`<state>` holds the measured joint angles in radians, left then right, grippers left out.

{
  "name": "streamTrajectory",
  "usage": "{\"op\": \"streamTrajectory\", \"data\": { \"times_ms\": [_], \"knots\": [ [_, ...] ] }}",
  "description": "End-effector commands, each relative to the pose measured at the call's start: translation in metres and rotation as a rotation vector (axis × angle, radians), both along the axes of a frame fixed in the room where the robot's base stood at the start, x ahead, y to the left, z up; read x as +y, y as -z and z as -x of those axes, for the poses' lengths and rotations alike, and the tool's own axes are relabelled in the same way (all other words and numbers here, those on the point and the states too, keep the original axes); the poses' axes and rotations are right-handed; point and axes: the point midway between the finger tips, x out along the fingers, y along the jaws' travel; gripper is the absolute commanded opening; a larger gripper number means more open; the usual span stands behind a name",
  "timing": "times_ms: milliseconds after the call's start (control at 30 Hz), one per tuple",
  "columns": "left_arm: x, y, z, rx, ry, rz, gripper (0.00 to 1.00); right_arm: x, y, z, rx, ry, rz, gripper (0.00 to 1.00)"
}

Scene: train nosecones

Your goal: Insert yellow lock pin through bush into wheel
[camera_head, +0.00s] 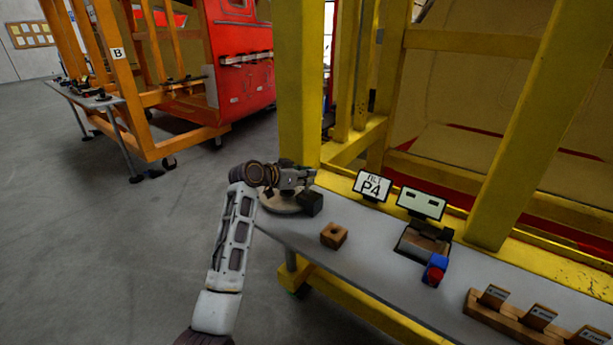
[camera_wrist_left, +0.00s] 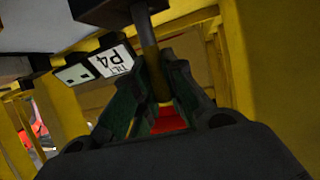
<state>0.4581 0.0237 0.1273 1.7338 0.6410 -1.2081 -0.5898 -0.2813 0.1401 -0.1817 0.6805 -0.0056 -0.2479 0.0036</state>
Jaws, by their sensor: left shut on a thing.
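My left gripper (camera_head: 303,178) is over the far left end of the grey table, beside the yellow post. In the left wrist view its green-lined fingers (camera_wrist_left: 152,72) are shut on a dull yellow-brown rod, which looks like the lock pin (camera_wrist_left: 148,42). A dark block (camera_wrist_left: 100,8) sits beside the rod's upper end; I cannot tell if they are joined. In the head view a round grey-brown disc (camera_head: 280,206), possibly the wheel, lies below the gripper, with a dark block (camera_head: 311,203) at its right. I cannot make out the bush for sure. My right gripper is not in view.
A wooden block with a hole (camera_head: 334,236) sits on the grey table (camera_head: 380,275). Behind stand a P4 sign (camera_head: 372,186) and a dark tray (camera_head: 421,243) near a blue-red object (camera_head: 435,270). A wooden rack (camera_head: 520,325) is at right. Yellow posts (camera_head: 300,90) rise behind.

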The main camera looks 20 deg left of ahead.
Motion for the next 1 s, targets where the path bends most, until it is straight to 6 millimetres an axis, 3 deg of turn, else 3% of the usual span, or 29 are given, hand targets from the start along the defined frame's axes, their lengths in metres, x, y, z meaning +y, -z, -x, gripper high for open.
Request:
{"op": "streamTrajectory", "data": {
  "times_ms": [333, 633, 667, 800, 1000],
  "knots": [
    [0.000, 0.006, 0.000, 0.000, 0.000, -0.001, 0.00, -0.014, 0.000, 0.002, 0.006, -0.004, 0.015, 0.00],
    [0.000, 0.009, 0.000, -0.001, 0.000, 0.000, 0.00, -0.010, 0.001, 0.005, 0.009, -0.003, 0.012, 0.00],
    [0.000, 0.010, 0.000, 0.000, 0.000, 0.000, 0.17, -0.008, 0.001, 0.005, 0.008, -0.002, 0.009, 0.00],
    [0.000, 0.010, 0.000, 0.000, 0.000, 0.000, 0.34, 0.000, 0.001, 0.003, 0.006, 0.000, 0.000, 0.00],
    [0.000, 0.010, 0.000, 0.000, 0.000, 0.000, 0.34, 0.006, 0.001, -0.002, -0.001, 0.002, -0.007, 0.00]
  ]
}}
